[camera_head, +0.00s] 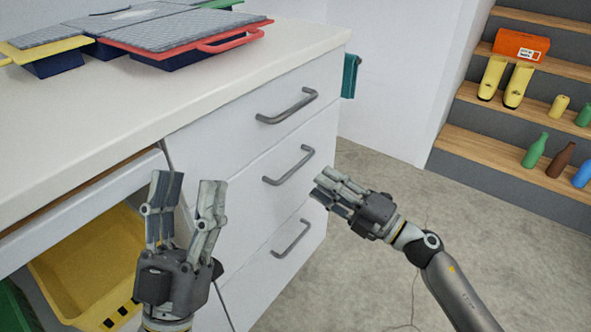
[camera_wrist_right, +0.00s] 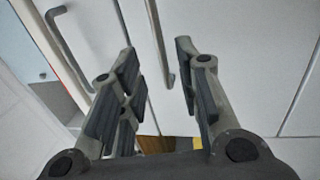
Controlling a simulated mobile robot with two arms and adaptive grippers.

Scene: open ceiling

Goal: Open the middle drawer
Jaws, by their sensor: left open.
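A white cabinet holds three stacked drawers with grey bar handles. The middle drawer (camera_head: 255,190) is shut, and its handle (camera_head: 288,166) is fully visible. My right gripper (camera_head: 326,187) is to the right of that handle, pointing toward the cabinet, apart from it in the head view. In the right wrist view my right gripper (camera_wrist_right: 158,52) is open, with a bar handle (camera_wrist_right: 161,45) showing between its fingers, not gripped. My left gripper (camera_head: 190,183) is open and empty, upright in front of the cabinet's left part.
The top handle (camera_head: 287,106) and bottom handle (camera_head: 291,239) are on shut drawers. A yellow bin (camera_head: 90,265) sits under the counter at left. Trays with a red handle (camera_head: 230,41) lie on the countertop (camera_head: 95,120). Wooden steps (camera_head: 495,150) with bottles stand at right; the floor between is clear.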

